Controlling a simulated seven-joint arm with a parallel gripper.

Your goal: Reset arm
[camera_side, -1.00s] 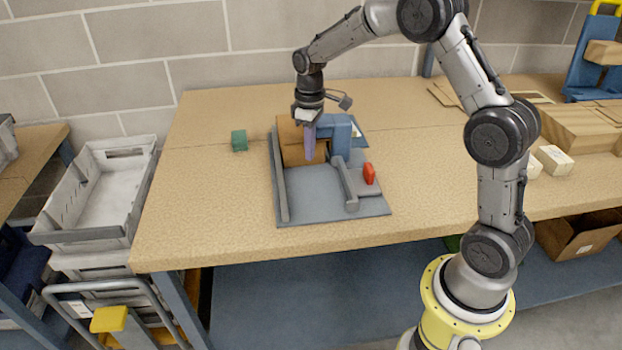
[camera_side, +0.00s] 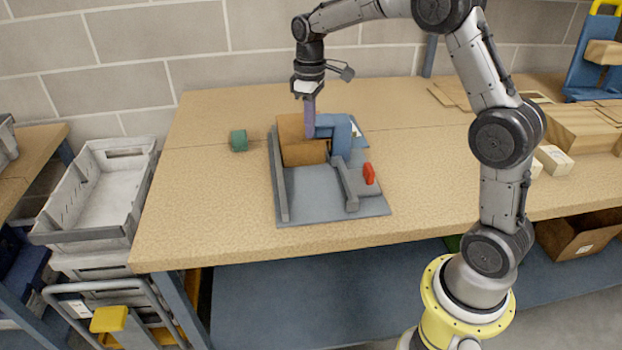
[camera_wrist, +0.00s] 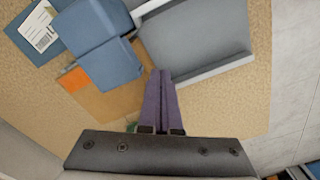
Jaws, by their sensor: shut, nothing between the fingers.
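My gripper (camera_side: 310,117) has purple fingers that are shut with nothing between them. It points down above the grey fixture, just over or behind the brown box; the exact gap is hard to tell. In the wrist view the closed fingers (camera_wrist: 161,85) lie side by side. The grey fixture (camera_side: 310,195) sits on the table and carries the brown cardboard box (camera_side: 303,152), a blue block part (camera_side: 342,135) and a red knob (camera_side: 369,174). The wrist view shows the blue part (camera_wrist: 110,62) and the fixture's grey plate (camera_wrist: 200,35).
A grey bin (camera_side: 105,195) stands left of the table. The table's front strip is clear.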

